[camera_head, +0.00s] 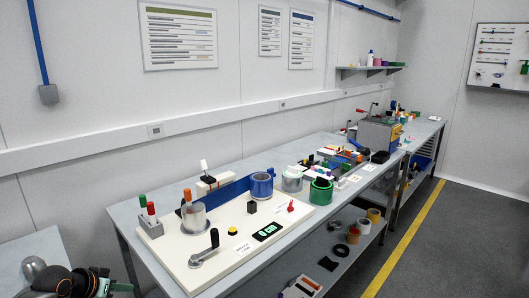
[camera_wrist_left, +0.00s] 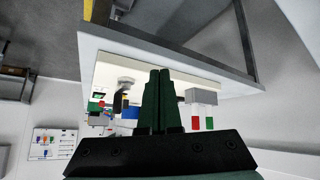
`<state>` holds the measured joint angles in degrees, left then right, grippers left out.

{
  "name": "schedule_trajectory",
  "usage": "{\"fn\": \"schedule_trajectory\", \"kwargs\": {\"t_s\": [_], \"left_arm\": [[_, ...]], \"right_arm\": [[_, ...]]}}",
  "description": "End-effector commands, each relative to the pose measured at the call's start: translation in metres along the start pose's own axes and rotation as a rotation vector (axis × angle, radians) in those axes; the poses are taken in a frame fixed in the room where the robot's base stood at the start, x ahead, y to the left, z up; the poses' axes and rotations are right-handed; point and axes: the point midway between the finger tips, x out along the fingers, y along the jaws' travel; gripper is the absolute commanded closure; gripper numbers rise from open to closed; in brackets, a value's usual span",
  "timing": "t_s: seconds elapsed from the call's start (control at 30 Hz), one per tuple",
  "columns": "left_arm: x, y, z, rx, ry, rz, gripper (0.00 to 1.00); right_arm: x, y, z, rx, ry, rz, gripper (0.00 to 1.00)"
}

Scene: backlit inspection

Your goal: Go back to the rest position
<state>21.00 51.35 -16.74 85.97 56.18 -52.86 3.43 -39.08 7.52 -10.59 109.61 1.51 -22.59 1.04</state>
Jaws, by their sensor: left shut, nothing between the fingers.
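My left gripper (camera_head: 120,288) shows at the bottom left of the head view, low in front of the left end of the bench. It is apart from everything on the bench. In the left wrist view, its two dark green fingers (camera_wrist_left: 159,98) lie side by side, shut and empty. That view is tilted over, with the bench edge running across the top. My right gripper is not in view.
The long grey bench (camera_head: 127,217) carries a white panel (camera_head: 185,268) with a crank (camera_head: 205,248), a blue cup (camera_head: 262,184), a green cup (camera_head: 321,191) and red and green markers (camera_head: 147,208). A lower shelf (camera_head: 325,262) holds tape rolls. The floor at right (camera_head: 455,255) is clear.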

Motion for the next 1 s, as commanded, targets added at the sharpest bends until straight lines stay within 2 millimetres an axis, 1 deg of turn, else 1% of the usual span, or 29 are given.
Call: {"fn": "schedule_trajectory", "kwargs": {"t_s": [0.03,0.07,0.1,0.17,0.2,0.23,0.27,0.3,0.37,0.4,0.47,0.5,0.6,0.7,0.83,1.0], "left_arm": [[0.016,0.019,0.026,0.017,-0.014,0.019,1.00],[0.023,0.029,0.039,0.029,-0.017,0.026,1.00],[0.032,0.043,0.058,0.045,-0.019,0.036,1.00],[0.044,0.066,0.089,0.066,-0.020,0.053,1.00],[0.050,0.083,0.110,0.079,-0.018,0.066,1.00],[0.053,0.095,0.126,0.087,-0.018,0.074,1.00],[0.056,0.107,0.142,0.093,-0.013,0.083,1.00],[0.057,0.124,0.163,0.100,-0.008,0.093,1.00],[0.056,0.148,0.193,0.107,0.003,0.106,1.00],[0.054,0.163,0.212,0.110,0.010,0.111,1.00],[0.047,0.184,0.237,0.110,0.024,0.117,1.00],[0.041,0.196,0.253,0.110,0.033,0.117,1.00],[0.023,0.222,0.285,0.106,0.054,0.108,1.00],[0.006,0.238,0.308,0.102,0.069,0.090,1.00],[-0.009,0.248,0.322,0.104,0.080,0.069,1.00],[-0.015,0.251,0.327,0.106,0.087,0.059,1.00]], "right_arm": [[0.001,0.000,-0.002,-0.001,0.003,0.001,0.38],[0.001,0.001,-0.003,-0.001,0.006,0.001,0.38],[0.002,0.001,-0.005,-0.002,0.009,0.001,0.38],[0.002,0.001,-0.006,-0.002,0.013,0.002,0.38],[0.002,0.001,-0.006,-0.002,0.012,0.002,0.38],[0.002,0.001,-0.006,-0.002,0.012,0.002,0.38],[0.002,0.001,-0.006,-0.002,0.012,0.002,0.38],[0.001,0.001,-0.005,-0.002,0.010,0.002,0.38],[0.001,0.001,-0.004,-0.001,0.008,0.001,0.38],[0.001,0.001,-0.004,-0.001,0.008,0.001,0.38],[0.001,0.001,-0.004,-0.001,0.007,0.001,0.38],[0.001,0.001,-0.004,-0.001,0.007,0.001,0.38],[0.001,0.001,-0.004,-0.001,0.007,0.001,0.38],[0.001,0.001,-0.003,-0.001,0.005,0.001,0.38],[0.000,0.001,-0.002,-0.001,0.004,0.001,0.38],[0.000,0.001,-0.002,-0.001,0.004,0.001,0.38]]}}
